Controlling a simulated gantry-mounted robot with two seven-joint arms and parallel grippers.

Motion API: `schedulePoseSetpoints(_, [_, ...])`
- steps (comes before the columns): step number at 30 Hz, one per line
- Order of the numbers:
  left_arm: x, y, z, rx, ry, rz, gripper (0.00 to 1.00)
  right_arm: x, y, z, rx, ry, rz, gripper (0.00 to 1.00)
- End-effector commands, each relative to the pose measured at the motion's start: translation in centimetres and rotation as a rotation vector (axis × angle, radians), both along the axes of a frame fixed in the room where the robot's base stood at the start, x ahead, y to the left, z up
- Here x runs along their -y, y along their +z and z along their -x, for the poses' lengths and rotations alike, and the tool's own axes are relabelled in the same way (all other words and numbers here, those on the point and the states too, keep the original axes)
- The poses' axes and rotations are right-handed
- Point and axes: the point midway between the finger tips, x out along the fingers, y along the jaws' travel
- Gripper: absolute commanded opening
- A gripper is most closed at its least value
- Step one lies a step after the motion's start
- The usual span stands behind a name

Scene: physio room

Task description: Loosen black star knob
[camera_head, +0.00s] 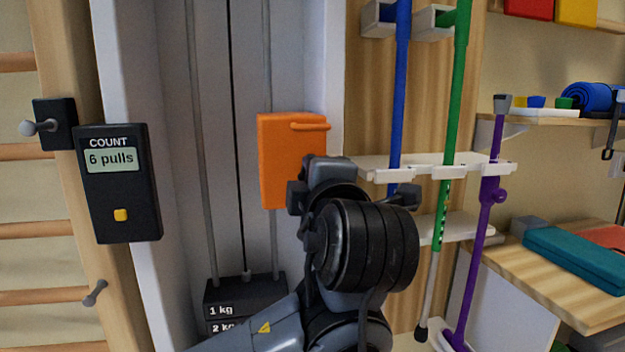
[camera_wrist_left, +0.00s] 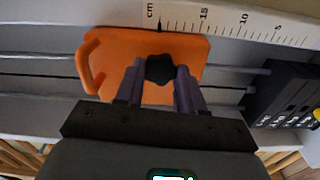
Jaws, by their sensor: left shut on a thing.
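The black star knob (camera_wrist_left: 160,69) is on the face of an orange carriage block (camera_wrist_left: 195,48) in the left wrist view. My left gripper (camera_wrist_left: 159,76) is shut on the knob, one finger on each side of it. In the head view the orange block (camera_head: 285,150) sits upright on the rail column, with a small orange handle near its top right. My own left wrist covers its lower right part and hides the knob and my fingertips there. My right gripper is not in view.
A white centimetre scale (camera_wrist_left: 230,20) runs beside the block. Dark weight plates (camera_head: 245,295) are below it. A black counter reading 6 pulls (camera_head: 117,185) hangs at left. Blue (camera_head: 400,100), green (camera_head: 455,90) and purple (camera_head: 485,230) poles stand in a white rack at right.

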Motion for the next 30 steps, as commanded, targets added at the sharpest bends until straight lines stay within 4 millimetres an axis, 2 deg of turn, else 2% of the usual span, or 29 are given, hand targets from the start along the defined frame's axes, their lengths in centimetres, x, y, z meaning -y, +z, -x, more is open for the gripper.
schedulePoseSetpoints(8, [0.1, 0.1, 0.1, 0.002, -0.002, -0.001, 0.08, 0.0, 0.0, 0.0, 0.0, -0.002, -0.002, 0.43])
schedulePoseSetpoints(9, [0.1, 0.1, 0.1, 0.002, -0.001, -0.001, 0.44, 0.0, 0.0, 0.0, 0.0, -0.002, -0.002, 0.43])
schedulePoseSetpoints(13, [0.1, 0.0, 0.0, 0.001, -0.001, -0.001, 0.64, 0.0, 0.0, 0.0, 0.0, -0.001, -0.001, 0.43])
schedulePoseSetpoints(23, [0.1, 0.1, 0.2, 0.001, 0.0, -0.001, 0.64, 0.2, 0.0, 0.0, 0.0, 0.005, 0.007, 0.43])
schedulePoseSetpoints(30, [0.5, 0.4, 2.3, 0.006, -0.002, -0.003, 0.64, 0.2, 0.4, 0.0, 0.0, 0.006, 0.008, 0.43])
